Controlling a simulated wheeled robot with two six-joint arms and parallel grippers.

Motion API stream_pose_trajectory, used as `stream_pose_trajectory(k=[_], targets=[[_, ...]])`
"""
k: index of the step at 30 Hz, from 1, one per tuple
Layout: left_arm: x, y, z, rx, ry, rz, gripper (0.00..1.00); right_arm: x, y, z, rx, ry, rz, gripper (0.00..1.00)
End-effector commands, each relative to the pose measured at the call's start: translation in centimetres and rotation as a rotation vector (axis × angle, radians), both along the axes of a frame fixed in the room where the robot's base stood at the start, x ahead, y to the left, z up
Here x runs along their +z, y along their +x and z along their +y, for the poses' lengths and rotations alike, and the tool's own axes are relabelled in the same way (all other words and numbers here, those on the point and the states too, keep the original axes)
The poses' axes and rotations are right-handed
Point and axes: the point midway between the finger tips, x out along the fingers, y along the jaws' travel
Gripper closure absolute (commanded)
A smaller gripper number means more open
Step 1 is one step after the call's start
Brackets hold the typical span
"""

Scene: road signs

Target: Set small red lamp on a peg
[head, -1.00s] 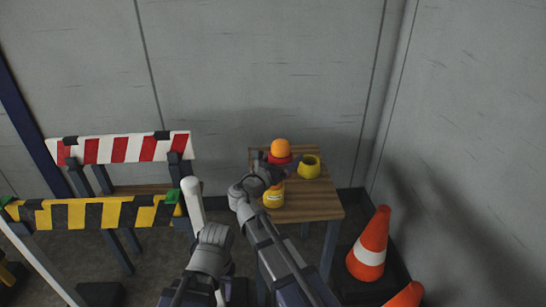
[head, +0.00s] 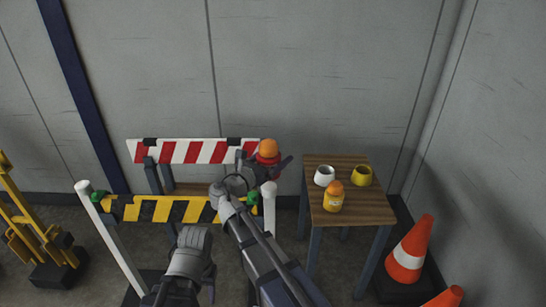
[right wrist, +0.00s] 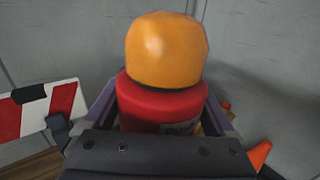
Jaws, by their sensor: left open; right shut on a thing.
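The small red lamp (head: 268,157), with a red base and orange dome, is upright in my right gripper (head: 270,166). It is held over the right end of the red-and-white barrier board (head: 195,151). In the right wrist view the red lamp (right wrist: 163,100) fills the middle, with the jaws on both sides of its base. Dark blocks (head: 234,141) stand on the board's top edge; I cannot tell whether they are pegs. My left gripper (head: 193,240) is low in front of the barrier and away from the lamp; its fingers are hard to make out.
The wooden table (head: 365,212) at right bears a white cup-like piece (head: 324,176), a yellow one (head: 361,175) and a yellow lamp (head: 333,198). A black-and-yellow board (head: 170,210) crosses between white posts (head: 268,210). Orange cones (head: 408,250) stand at right.

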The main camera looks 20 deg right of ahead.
Motion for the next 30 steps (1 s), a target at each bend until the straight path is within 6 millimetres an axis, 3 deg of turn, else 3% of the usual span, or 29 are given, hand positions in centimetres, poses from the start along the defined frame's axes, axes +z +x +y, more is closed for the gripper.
stream_pose_trajectory(k=[11, 30], targets=[[-1.3, 0.0, 0.0, 0.000, 0.000, 0.000, 0.48, -1.3, 0.0, 0.0, 0.001, -0.001, -0.001, 0.86], [-6.7, 0.0, 0.0, 0.000, 0.000, 0.000, 0.48, -6.7, 0.0, 0.0, 0.001, -0.001, -0.001, 0.86]])
